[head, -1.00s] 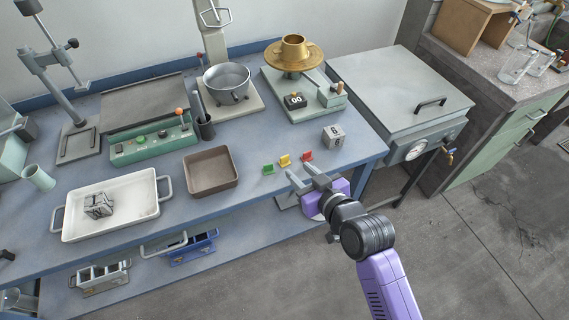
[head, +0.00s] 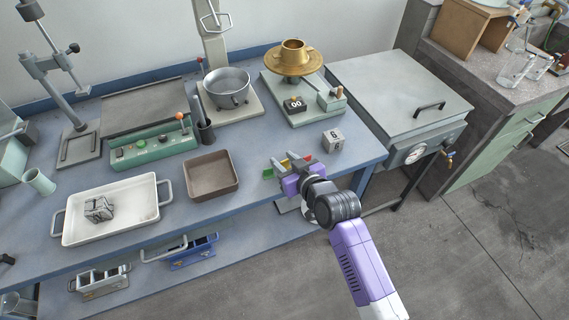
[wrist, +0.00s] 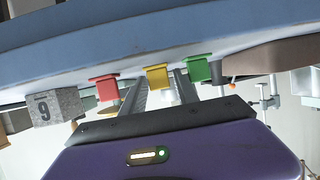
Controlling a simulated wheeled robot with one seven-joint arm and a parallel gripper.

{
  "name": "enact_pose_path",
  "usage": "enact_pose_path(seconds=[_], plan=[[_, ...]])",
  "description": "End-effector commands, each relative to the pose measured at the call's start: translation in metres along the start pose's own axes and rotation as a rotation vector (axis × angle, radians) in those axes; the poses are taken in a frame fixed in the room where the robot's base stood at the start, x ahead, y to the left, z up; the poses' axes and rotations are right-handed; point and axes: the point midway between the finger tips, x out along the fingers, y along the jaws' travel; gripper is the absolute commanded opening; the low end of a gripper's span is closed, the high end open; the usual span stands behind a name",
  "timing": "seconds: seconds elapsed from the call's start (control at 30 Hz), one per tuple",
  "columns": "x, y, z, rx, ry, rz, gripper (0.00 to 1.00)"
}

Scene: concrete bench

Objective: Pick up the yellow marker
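The yellow marker (wrist: 158,77) is a small block-like piece standing between a green marker (wrist: 197,70) and a red marker (wrist: 104,88). My gripper (wrist: 160,90) is open, with its two fingers apart and pointing at the row. In the wrist view the yellow marker shows between the fingertips, and I see no grip on it. In the head view my gripper (head: 288,166) is over the markers at the bench's front edge and largely hides the yellow one; the red marker (head: 308,159) shows beside it.
A grey numbered cube (head: 333,140) stands to the right of the markers. A brown tray (head: 211,190) lies to the left, and a white tray (head: 150,208) farther left. A scale with a brass pan (head: 294,60) stands behind.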

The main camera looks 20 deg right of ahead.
Motion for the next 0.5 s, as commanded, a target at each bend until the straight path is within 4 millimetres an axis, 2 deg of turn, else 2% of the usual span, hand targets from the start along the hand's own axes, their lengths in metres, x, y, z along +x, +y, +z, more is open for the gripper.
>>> enact_pose_path(seconds=[0.13, 0.3, 0.5], plan=[[-0.0002, -0.0001, 0.0001, 0.000, 0.000, 0.000, 0.34], [-0.0003, 0.0000, 0.0001, 0.000, 0.000, 0.000, 0.01], [-0.0004, 0.0001, 0.0000, 0.000, 0.000, 0.000, 0.00]])
